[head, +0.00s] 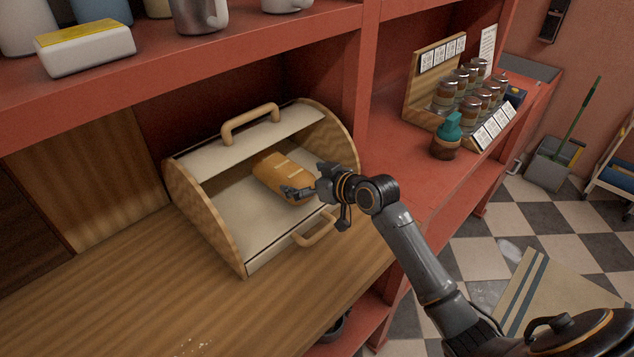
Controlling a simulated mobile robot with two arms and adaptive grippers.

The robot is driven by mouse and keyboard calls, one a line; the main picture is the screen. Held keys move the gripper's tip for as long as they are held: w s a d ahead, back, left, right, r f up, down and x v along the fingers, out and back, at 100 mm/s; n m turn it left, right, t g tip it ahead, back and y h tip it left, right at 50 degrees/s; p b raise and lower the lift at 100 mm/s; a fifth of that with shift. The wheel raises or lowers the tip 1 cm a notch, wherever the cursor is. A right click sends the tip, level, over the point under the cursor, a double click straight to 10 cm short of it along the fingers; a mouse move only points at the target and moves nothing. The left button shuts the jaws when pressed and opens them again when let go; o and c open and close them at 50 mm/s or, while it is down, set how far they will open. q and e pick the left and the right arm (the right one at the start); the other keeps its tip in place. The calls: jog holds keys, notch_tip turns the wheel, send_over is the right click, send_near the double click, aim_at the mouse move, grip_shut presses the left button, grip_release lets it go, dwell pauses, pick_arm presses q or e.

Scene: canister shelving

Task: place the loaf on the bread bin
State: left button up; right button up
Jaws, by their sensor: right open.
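The bread bin (222,208) stands on the wooden counter, with wooden side panels, a cream interior and its front open. The loaf (284,174), golden brown with pale marks on top, lies inside it towards the right side. My right gripper (300,192) reaches in from the right over the bin's front and is open at the near end of the loaf. One finger overlaps the loaf in the picture; I cannot tell whether it touches. My left gripper is not in view.
A red shelf (230,45) with a butter dish (85,50) and mugs overhangs the bin. To the right stand a spice rack (433,75) with several jars and a teal-topped bottle (449,137).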

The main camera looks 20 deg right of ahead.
jog(key=shift+b+v, duration=0.35)
jog(key=shift+v, duration=2.45)
jog(key=shift+w, duration=0.1)
